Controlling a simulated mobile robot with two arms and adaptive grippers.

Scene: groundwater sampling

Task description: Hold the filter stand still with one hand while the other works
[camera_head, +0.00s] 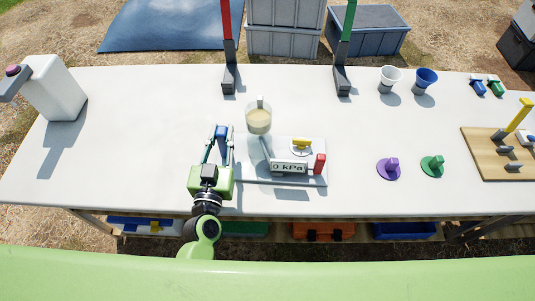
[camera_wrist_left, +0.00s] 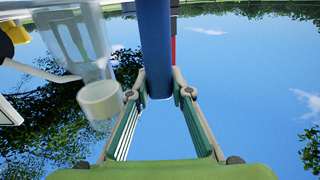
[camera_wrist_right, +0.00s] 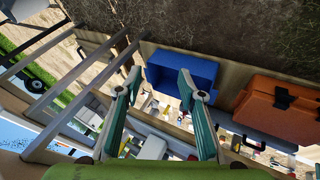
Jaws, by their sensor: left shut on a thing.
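The filter stand's flat grey base (camera_head: 290,180) lies on the white table, with a clear cup (camera_head: 259,119) of tan liquid above it. It also carries a display (camera_head: 289,168) reading 0 kPa, a yellow valve handle (camera_head: 301,142) and a red part (camera_head: 319,164). My left gripper (camera_head: 221,137) is at the stand's left side, shut on its blue upright grip (camera_wrist_left: 155,40). The clear cup also shows beside the fingers in the left wrist view (camera_wrist_left: 78,45). My right gripper (camera_wrist_right: 158,80) is open and empty; the head view does not show it.
Red (camera_head: 226,22) and green (camera_head: 348,22) posts rise at the back. Cups, purple (camera_head: 389,168) and green (camera_head: 433,166) knobbed pieces and a wooden board (camera_head: 490,150) stand right. Bins (camera_wrist_right: 180,72) sit beneath the table.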

